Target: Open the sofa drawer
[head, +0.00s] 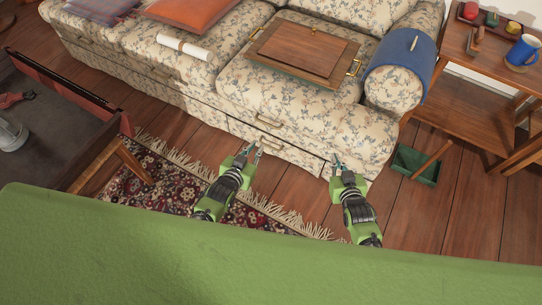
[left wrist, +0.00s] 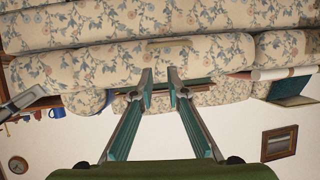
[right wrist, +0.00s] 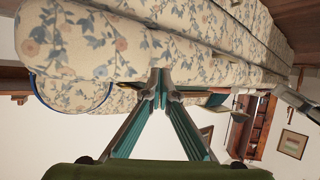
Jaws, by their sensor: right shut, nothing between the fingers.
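The floral sofa (head: 205,85) has drawer fronts along its base. In the left wrist view, a handle (left wrist: 170,43) lies beyond the parted fingertips; I see no contact. My right gripper (head: 337,161) is shut and empty, near the front's right end. In the right wrist view its fingertips (right wrist: 160,78) meet before the floral fabric.
A wooden panel (head: 303,48) lies on the right seat, and a blue cloth (head: 405,61) covers the armrest. A green dustpan (head: 414,166) lies on the floor at right beside a wooden shelf (head: 458,97).

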